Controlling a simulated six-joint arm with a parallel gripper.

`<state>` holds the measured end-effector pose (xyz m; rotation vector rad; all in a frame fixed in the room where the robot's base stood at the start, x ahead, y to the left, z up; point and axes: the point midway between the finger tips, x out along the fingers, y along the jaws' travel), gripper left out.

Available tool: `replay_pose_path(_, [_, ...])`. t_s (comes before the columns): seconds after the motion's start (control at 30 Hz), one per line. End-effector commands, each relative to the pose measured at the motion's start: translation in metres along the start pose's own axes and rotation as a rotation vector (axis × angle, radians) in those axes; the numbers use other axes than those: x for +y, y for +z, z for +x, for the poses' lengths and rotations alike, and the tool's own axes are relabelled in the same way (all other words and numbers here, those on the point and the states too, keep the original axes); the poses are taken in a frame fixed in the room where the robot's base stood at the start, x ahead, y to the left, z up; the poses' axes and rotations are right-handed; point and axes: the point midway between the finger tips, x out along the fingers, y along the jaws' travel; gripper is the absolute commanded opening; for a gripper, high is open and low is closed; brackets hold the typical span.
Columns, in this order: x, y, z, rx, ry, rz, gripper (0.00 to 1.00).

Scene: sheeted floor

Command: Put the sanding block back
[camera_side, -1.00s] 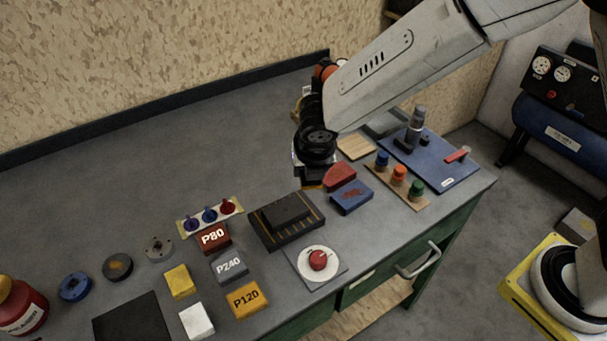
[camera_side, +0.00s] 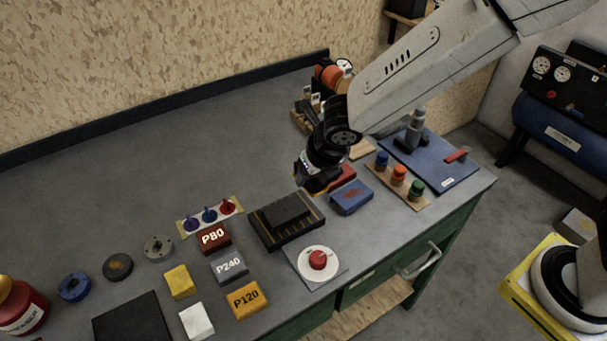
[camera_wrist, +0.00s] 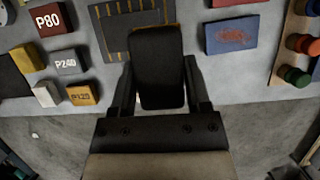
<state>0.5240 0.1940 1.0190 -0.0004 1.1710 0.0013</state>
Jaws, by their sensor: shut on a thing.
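My gripper (camera_side: 318,176) is shut on a black block with an orange-brown edge, the sanding block (camera_wrist: 157,68). It shows between both fingers in the wrist view, and only its edge shows in the side view. I cannot tell its exact height above the bench. In the side view a dark striped base (camera_side: 265,228) with a raised dark top lies left of and in front of my gripper. Its yellow-striped face (camera_wrist: 105,30) is partly behind the held block in the wrist view. Blocks marked P80 (camera_side: 213,238), P240 (camera_side: 229,265) and P120 (camera_side: 245,299) lie left of the base.
A red block (camera_side: 347,173) and a blue block (camera_side: 351,197) lie close to the right of my gripper. A rack of coloured caps (camera_side: 399,176) stands further right. A red button on a white disc (camera_side: 317,260) sits near the front edge. Bench behind the base is clear.

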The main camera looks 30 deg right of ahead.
Motion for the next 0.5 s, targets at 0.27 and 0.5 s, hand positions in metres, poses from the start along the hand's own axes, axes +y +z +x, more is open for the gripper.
replay_pose_path(0.27, [0.010,0.022,0.025,0.001,-0.001,0.002,0.06])
replay_pose_path(0.5, [0.021,0.044,0.050,0.001,-0.001,0.001,0.06])
